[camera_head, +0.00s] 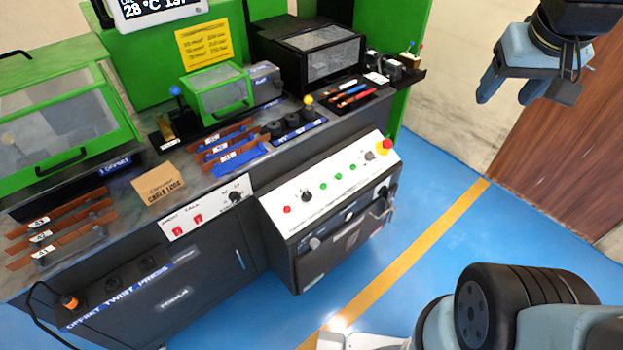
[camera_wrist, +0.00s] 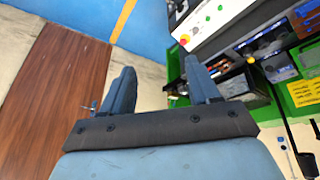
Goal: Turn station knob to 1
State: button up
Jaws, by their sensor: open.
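A third black knob (camera_head: 235,197) sits on a small white panel with red switches. The labels are too small to read, so I cannot tell which is the station knob or where it points. My gripper (camera_head: 508,92) is open and empty, high at the upper right, well away from the panels. In the wrist view my gripper (camera_wrist: 160,70) has its fingers apart with nothing between them.
A red emergency button (camera_head: 385,145) stands at the panel's right end. The bench top (camera_head: 130,185) holds copper bars, a cardboard sign (camera_head: 159,184) and green guards. A brown wooden surface (camera_head: 555,125) lies at the right. Blue floor (camera_head: 440,180) is open between.

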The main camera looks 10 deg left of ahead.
jog(key=w+a+f+n+g, duration=0.1)
jog(key=w+a+f, duration=0.2)
jog(key=w, duration=0.2)
jog(key=w+a+f+n, duration=0.1)
jog(key=w+a+f, duration=0.1)
jog(key=w+a, duration=0.15)
jog(key=n+g, duration=0.4)
jog(key=n, duration=0.3)
send_over(308, 196)
notch_tip(308, 196, down, 30)
notch_tip(308, 196, down, 13)
jog(key=shift+a+f, duration=0.15)
jog(key=shift+f, duration=0.05)
jog(key=shift+c, duration=0.2)
jog(key=c, duration=0.9)
jog(key=shift+c, duration=0.5)
